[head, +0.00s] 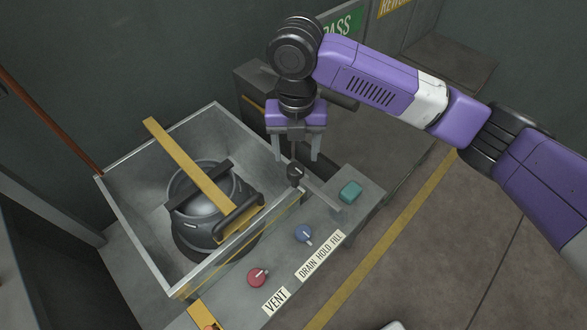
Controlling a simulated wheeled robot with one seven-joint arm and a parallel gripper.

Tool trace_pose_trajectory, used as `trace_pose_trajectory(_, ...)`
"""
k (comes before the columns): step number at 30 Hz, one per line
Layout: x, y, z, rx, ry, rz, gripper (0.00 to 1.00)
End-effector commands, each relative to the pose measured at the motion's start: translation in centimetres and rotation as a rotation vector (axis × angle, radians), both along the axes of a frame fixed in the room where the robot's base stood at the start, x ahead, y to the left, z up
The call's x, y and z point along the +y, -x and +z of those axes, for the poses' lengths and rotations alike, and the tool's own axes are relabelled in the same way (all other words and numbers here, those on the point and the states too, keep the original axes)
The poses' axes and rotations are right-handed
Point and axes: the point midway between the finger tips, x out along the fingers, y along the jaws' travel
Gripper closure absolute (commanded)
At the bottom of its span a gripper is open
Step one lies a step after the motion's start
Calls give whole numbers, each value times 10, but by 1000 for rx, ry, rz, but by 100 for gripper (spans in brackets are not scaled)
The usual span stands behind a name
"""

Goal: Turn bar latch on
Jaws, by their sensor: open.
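A grey bar latch (320,196) with a round black knob (296,173) at its upper-left end lies on the grey ledge beside the tank. The bar slants from the knob down to the right. My gripper (296,153) points down with its two fingers apart, just above the knob in the picture. The fingers look empty, and I cannot tell whether they touch the knob. A yellow bar (190,160) spans the open tank (133,233), with a black handle (238,215) near its lower end.
A dark round vessel (190,240) sits inside the tank under the yellow bar. Open floor (450,245) lies to the right.

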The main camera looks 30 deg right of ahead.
Motion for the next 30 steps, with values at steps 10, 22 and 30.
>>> trace_pose_trajectory(10,0,1,-50,1,-2,-4,39)
trace_pose_trajectory(22,0,0,-74,-2,-1,-4,39)
trace_pose_trajectory(30,0,0,-74,-2,-2,-4,64)
